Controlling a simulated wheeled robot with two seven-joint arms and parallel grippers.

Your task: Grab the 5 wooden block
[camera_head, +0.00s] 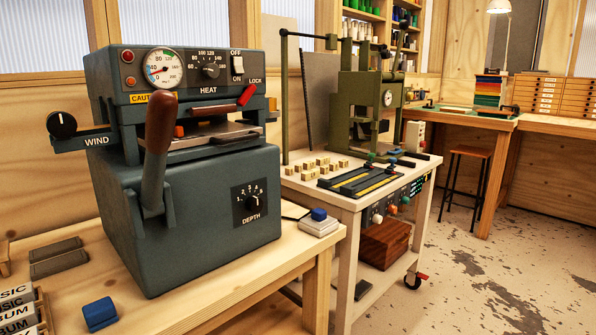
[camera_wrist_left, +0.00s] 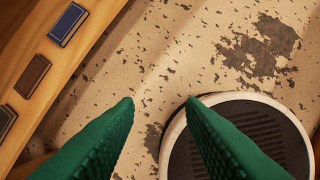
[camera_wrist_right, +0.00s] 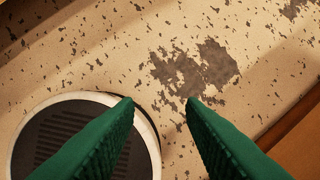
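Several small pale wooden blocks (camera_head: 308,166) stand in loose rows on the top of a white-framed cart (camera_head: 410,176) in the head view. Their markings are too small to read, so I cannot tell which one is the 5. My left gripper (camera_wrist_left: 165,100) shows in the left wrist view with its green fingers apart and nothing between them, above the floor. My right gripper (camera_wrist_right: 160,100) shows in the right wrist view, also open and empty above the floor. Neither gripper is in the head view, and both are away from the blocks.
A large grey-green heat machine (camera_head: 205,205) with a brown-handled lever stands on a wooden bench (camera_head: 180,312) at the left. A green press (camera_head: 360,105) stands behind the blocks. A dark tray with yellow strips (camera_head: 376,184) lies in front of them. A stool (camera_head: 470,153) stands at the right.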

